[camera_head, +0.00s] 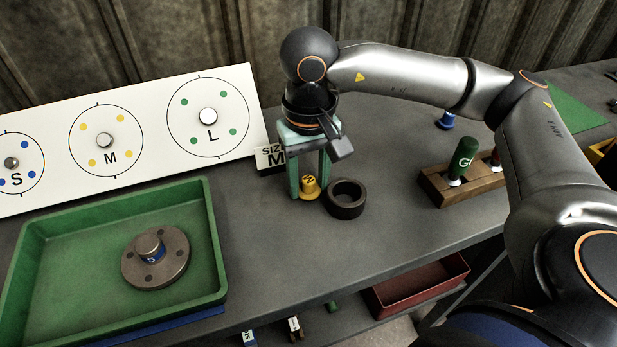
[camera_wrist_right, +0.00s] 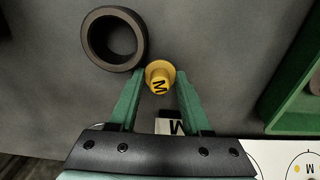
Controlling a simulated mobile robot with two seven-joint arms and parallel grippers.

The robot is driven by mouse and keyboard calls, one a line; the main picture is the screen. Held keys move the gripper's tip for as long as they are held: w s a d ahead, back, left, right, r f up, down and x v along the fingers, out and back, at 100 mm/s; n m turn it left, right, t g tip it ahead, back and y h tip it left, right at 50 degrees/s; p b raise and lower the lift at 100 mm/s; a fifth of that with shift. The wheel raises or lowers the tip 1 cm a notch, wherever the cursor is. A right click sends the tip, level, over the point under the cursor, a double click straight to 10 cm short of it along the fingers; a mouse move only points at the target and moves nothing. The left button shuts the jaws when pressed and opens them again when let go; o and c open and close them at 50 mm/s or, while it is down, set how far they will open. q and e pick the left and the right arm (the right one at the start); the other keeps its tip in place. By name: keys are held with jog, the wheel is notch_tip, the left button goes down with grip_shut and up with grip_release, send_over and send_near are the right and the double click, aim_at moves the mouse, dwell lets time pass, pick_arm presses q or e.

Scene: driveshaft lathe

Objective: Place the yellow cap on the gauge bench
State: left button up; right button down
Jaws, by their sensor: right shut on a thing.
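The yellow cap (camera_head: 310,186), marked with a black M, is between the green fingertips of my right gripper (camera_head: 309,193). The right gripper points down and is shut on the cap. The right wrist view shows the cap (camera_wrist_right: 159,78) with a finger on each side. The cap is at or just above the grey bench top (camera_head: 400,215); I cannot tell whether it touches. A dark ring (camera_head: 346,207) lies on the bench close beside the cap. My left gripper is not in view.
A SIZE M block (camera_head: 269,158) stands just behind the gripper. A white S, M, L board (camera_head: 140,110) leans at the back left. A green tray (camera_head: 212,240) holds a flanged part (camera_head: 170,268). A wooden holder (camera_head: 435,186) stands right. Bench between ring and holder is clear.

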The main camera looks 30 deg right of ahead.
aim_at(309, 179)
jog(key=shift+f, duration=0.15)
jog(key=shift+c, duration=1.8)
grip_release()
notch_tip(309, 179, up, 12)
jog(key=p, duration=0.1)
jog(key=shift+r, duration=0.2)
